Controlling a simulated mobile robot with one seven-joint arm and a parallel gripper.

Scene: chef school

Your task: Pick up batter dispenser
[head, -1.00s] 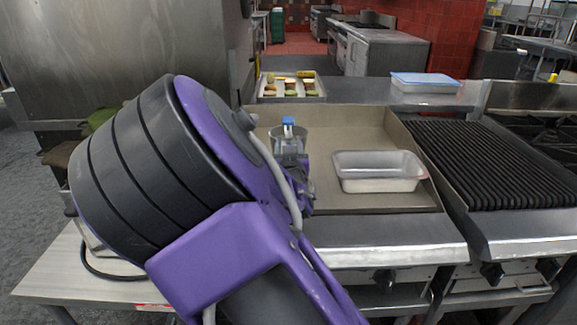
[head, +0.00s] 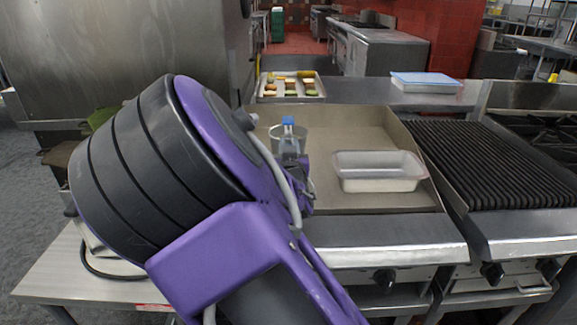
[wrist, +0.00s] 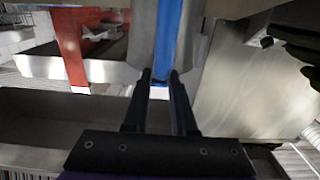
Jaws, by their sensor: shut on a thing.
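The batter dispenser (head: 289,143) is a clear container with a blue top. In the wrist view the dispenser's body (wrist: 183,35) with a blue strip stands at the fingertips. My gripper (wrist: 160,75) is shut on it, with its two dark fingers close together. I cannot tell whether the dispenser's base touches the griddle.
A tray of food pieces (head: 290,97) and a blue-lidded container (head: 425,82) stand behind. A ridged black grill (head: 490,165) lies at the right.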

